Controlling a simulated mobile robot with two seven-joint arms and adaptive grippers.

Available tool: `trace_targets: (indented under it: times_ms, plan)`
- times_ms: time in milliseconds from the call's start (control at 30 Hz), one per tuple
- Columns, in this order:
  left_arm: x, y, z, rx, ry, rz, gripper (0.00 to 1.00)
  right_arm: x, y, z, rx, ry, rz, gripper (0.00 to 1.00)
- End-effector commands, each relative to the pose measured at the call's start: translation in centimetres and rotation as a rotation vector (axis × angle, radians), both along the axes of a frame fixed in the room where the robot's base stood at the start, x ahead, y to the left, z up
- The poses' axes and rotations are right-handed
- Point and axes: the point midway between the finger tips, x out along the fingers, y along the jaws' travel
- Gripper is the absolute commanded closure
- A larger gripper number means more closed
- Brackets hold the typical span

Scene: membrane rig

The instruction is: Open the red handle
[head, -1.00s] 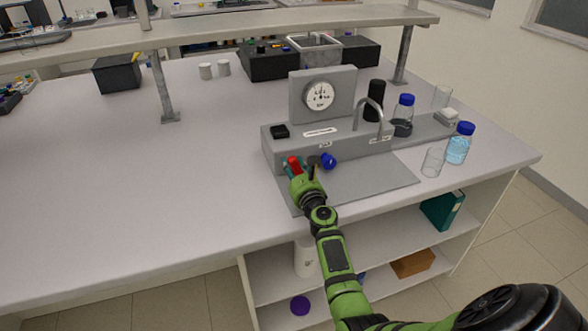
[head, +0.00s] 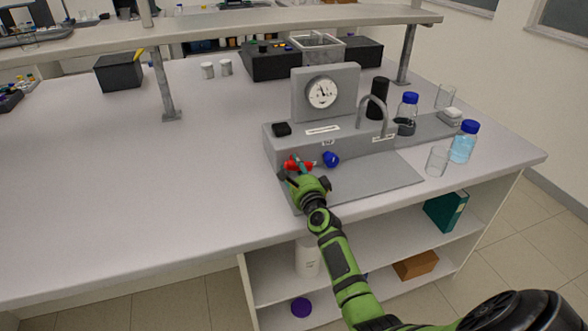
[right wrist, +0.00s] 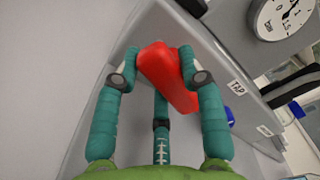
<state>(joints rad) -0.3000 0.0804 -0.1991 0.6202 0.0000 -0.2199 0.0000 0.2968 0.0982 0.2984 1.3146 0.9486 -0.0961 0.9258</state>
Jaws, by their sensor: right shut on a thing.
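The red handle (head: 297,163) is on the front of the grey rig (head: 280,149), left of a blue knob (head: 331,159). It lies roughly crosswise in the head view. My right gripper (head: 299,172) is at the handle, reaching in from the front. In the right wrist view the red handle (right wrist: 172,78) sits between the teal fingers of my right gripper (right wrist: 160,68), which are shut on it. It looks slanted there. The handle's mount is hidden. The gauge (head: 322,93) stands on the rig above. My left gripper is not in view.
A curved metal tap (head: 371,107) rises from the rig at the right. A black bottle (head: 377,98), blue-capped bottles (head: 463,142) and a glass beaker (head: 437,160) stand to the right. The bench top (head: 130,180) at the left is clear. An overhead shelf crosses the back.

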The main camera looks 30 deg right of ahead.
Motion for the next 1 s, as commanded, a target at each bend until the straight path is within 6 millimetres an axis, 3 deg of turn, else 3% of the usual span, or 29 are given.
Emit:
trace_targets:
  times_ms: [400, 967, 1000]
  plan:
    - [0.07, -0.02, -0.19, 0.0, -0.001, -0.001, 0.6, 0.03, -0.14, -0.08, -0.184, 0.04, -0.002, 0.93]
    - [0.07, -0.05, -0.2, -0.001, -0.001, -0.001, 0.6, 0.03, -0.16, -0.07, -0.207, 0.045, -0.002, 0.93]
    - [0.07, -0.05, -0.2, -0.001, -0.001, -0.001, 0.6, 0.03, -0.16, -0.06, -0.207, 0.045, -0.002, 0.44]
